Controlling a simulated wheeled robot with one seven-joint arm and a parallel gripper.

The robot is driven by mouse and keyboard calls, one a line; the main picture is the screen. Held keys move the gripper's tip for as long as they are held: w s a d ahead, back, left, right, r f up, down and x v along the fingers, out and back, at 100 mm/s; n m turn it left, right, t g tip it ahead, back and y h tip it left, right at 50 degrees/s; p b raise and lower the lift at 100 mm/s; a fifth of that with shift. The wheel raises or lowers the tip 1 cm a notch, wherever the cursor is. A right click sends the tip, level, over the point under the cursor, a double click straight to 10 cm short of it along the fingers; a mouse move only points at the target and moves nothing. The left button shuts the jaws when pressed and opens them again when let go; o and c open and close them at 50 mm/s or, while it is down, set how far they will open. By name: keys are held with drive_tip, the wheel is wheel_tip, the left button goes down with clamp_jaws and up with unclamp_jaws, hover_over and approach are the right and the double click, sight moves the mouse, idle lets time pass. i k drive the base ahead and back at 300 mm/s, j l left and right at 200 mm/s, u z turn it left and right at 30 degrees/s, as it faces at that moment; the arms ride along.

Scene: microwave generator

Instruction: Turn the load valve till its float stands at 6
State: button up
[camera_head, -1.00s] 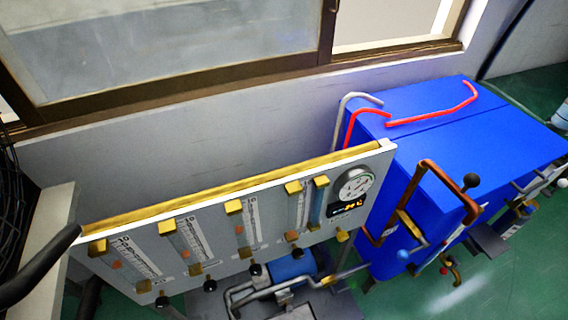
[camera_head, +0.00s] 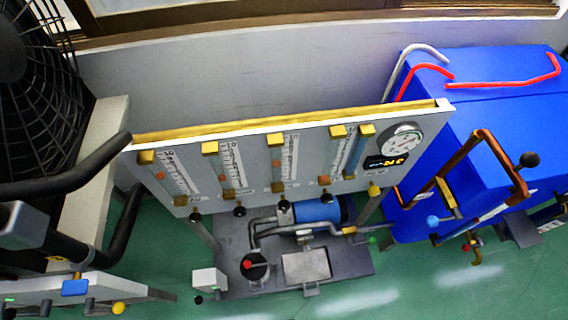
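A white flowmeter panel (camera_head: 250,192) stands upright in the middle, with several clear scaled tubes under brass caps. Small orange floats show in the tubes: the far left float (camera_head: 160,176), the second float (camera_head: 229,180), the third float (camera_head: 276,163) and the right float (camera_head: 325,180). Black valve knobs run along the lower edge: the far left knob (camera_head: 194,217), second knob (camera_head: 239,210), third knob (camera_head: 284,205) and right knob (camera_head: 326,198). The labels and scale numbers are too small to read, so I cannot tell which is the load valve. My gripper is not in view.
A round gauge (camera_head: 401,142) and a yellow knob (camera_head: 375,190) are at the panel's right end. A blue cabinet (camera_head: 490,120) stands right. A dark base with pipework (camera_head: 340,270) lies below. A black fan (camera_head: 30,80) and curved black handles (camera_head: 70,180) are left.

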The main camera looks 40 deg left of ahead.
sight(194, 218)
drive_tip(key=u, duration=1.15)
